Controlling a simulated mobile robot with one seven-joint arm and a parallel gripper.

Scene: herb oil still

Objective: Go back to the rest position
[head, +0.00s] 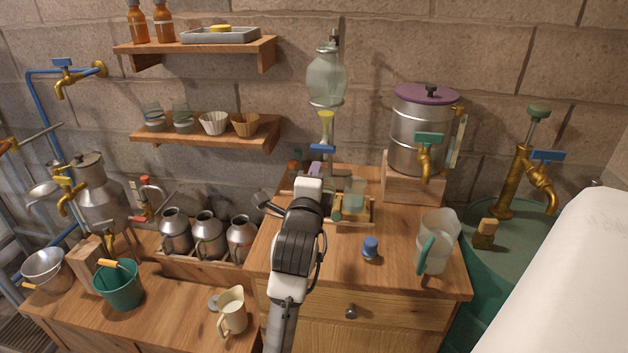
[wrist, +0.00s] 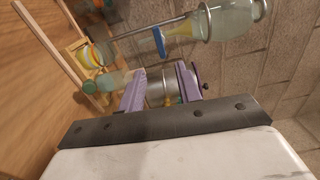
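My gripper (wrist: 160,70) shows in the wrist view as two purple fingers standing apart, open, with nothing held between them. The steel urn (wrist: 158,90) shows behind the gap, at a distance. In the head view my arm reaches up over the wooden cabinet, and a purple bit of the gripper (head: 315,168) shows past the wrist. The rest of the fingers are hidden there by my own arm. The glass separating vessel (head: 326,82) with its blue tap (head: 322,148) stands just behind the gripper. I cannot tell the exact gap between them.
A glass beaker (head: 354,193) stands right of my wrist. A blue-capped bottle (head: 370,248) and a green-handled jug (head: 434,243) stand on the cabinet's right. The urn (head: 418,135) stands behind. Several metal cans (head: 207,232) and a cream pitcher (head: 232,309) are at left.

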